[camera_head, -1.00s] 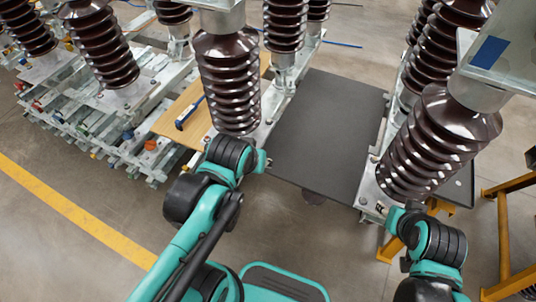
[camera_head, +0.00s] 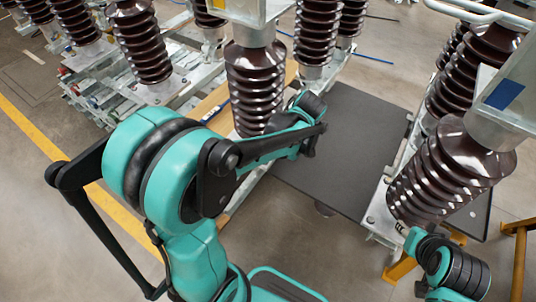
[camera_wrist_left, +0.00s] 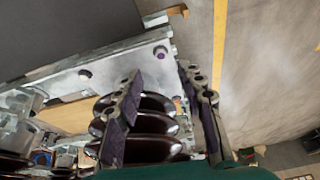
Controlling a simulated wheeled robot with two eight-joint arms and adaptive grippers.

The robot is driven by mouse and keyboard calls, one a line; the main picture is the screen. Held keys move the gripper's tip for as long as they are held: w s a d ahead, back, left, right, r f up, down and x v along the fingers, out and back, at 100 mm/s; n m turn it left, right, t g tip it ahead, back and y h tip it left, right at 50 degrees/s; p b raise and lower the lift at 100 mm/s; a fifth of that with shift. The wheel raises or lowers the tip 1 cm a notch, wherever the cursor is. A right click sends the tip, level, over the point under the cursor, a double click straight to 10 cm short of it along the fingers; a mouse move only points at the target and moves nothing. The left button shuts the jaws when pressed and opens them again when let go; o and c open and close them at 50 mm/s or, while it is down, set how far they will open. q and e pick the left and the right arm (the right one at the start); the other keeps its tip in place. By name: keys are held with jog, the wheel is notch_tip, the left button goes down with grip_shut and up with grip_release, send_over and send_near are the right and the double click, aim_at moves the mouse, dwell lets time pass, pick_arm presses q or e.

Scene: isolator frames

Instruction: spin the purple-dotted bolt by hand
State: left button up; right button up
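In the left wrist view a bolt with a purple dot (camera_wrist_left: 160,52) stands near the end of a grey metal plate (camera_wrist_left: 118,68). My left gripper (camera_wrist_left: 160,74) is open, its two dark fingers spread apart with nothing between the tips. The bolt shows just beyond the gap between the fingertips, apart from them. In the head view my left arm reaches across to the middle insulator, and its fingers cannot be made out. My right gripper (camera_head: 405,232) is beside the base of the right insulator, and its fingers are too small to read.
A brown ribbed insulator (camera_head: 254,88) stands close to my left arm. Another insulator (camera_head: 445,175) stands at the right. A dark flat panel (camera_head: 350,150) lies between them. Open floor (camera_wrist_left: 265,75) lies right of the gripper.

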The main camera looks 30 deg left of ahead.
pick_arm(q)
jog(key=a+f+b, duration=0.1)
jog(key=f, duration=0.1)
jog(key=a+f+n, duration=0.1)
jog(key=f, duration=0.2)
jog(key=a+f+n+b, duration=0.1)
jog(key=f, duration=0.2)
jog(key=shift+w+a+f+g+b, duration=0.15)
jog(key=shift+w+a+g+b, duration=0.15)
jog(key=shift+c, duration=0.3)
grip_shut()
